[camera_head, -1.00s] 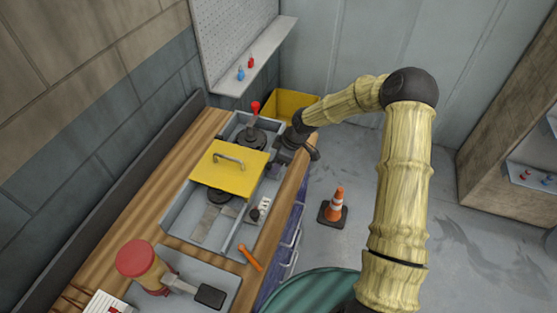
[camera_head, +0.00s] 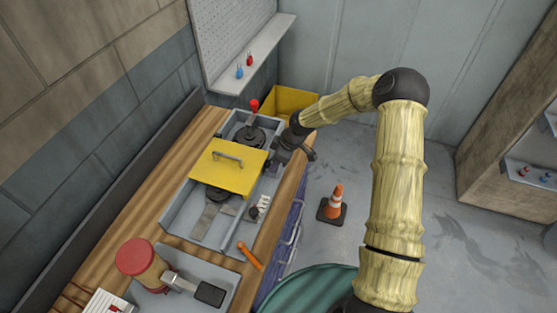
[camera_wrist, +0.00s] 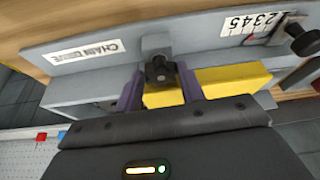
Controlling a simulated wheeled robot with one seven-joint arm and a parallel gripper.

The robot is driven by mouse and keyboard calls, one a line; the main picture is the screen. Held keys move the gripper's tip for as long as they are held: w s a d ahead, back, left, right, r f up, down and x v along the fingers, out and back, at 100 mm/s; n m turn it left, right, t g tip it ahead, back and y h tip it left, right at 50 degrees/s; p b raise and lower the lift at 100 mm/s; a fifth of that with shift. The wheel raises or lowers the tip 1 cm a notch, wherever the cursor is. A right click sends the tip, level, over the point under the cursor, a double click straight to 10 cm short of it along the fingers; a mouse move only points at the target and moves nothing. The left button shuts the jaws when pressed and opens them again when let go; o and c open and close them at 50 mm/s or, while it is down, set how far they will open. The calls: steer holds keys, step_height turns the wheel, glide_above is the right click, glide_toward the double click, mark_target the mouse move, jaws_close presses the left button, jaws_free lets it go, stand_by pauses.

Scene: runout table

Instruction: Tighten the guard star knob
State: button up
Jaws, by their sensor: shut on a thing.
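The black star knob (camera_wrist: 160,69) sits on a grey bracket at the machine's side in the wrist view. My gripper (camera_wrist: 160,80) has its two purple fingers on either side of the knob and is shut on it. In the head view my gripper (camera_head: 277,158) is at the right side of the machine, next to the yellow guard (camera_head: 222,176), and the knob is hidden there. The yellow guard has a grey handle on top and also shows behind the fingers in the wrist view (camera_wrist: 225,83).
The grey machine (camera_head: 178,208) stands on a wooden bench (camera_head: 150,195). A red-knobbed lever (camera_head: 254,106) rises behind the guard. An orange-handled tool (camera_head: 250,257) lies near the bench edge. A cone (camera_head: 335,202) stands on the floor to the right. A scale plate (camera_wrist: 252,23) is near the knob.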

steer(key=shift+s+a+f+b, duration=0.15)
steer(key=shift+a+b, duration=0.1)
steer(key=shift+b, duration=0.15)
steer(key=shift+m, duration=0.4)
steer(key=shift+m+t+b, duration=0.4)
steer(key=shift+m+b, duration=0.2)
steer(key=shift+b, duration=0.3)
steer(key=shift+s+a+m+t+h+b, duration=0.1)
steer(key=shift+a+m+t+h+b, duration=0.15)
steer(key=shift+m+b, duration=0.8)
steer(key=shift+s+m+t+h+b, duration=0.1)
steer(key=shift+m+t+h+b, duration=0.25)
steer(key=shift+m+b, duration=0.6)
steer(key=shift+r, duration=0.2)
